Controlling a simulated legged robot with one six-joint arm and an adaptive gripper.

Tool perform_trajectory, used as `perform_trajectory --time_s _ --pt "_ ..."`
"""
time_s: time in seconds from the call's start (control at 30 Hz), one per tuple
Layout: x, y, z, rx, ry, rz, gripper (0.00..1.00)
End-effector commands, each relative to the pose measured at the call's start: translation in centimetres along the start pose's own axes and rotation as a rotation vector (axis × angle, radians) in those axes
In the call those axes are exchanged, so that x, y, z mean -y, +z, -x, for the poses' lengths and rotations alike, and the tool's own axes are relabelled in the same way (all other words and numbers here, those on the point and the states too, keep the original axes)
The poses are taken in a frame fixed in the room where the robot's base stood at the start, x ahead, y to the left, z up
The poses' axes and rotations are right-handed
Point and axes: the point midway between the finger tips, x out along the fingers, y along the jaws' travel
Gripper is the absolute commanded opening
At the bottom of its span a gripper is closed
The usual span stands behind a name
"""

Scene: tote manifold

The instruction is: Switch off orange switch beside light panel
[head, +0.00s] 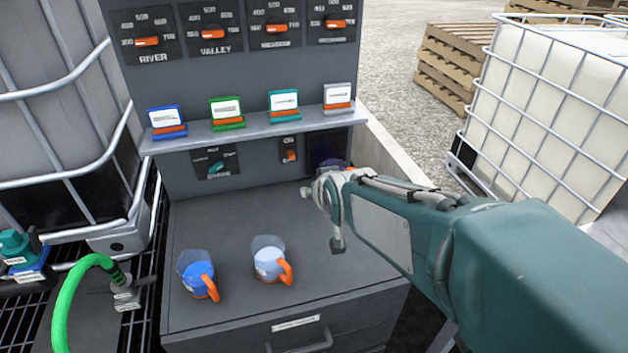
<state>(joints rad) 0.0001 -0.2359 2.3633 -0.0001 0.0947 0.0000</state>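A small orange switch (290,155) sits on a dark plate on the grey cabinet's back panel, under the shelf; its label is too small to read. To its right is a dark square panel (322,143), perhaps the light panel, partly hidden behind my arm's end. My gripper (328,205) is in front of and below these, to the right of the switch and apart from it in the picture. It is seen from behind, small and partly hidden by the arm, so its opening is unclear. Nothing visible is held in it.
A teal knob (215,168) is left of the switch. Above, a shelf (250,132) holds several coloured label stands, below several orange-handled dials. Two jugs with orange handles, one blue (198,275) and one pale (268,262), stand on the counter. Caged totes flank the cabinet.

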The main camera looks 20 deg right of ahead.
Motion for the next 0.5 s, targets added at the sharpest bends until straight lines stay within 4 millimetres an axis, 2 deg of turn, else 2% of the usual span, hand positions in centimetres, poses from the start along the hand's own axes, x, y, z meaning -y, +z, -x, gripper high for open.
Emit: perform_trajectory --time_s 0.23,0.27,0.3,0.4,0.5 --pt "0.0 0.1 0.1 0.005 0.0 0.0 0.63" --pt "0.0 0.1 0.1 0.005 0.0 0.0 0.58" --pt "0.0 0.1 0.1 0.004 0.0 0.0 0.41" --pt "0.0 -0.2 -0.6 -0.014 0.0 0.0 0.0" --pt "0.0 -1.1 -2.4 -0.068 0.0 0.0 0.0"
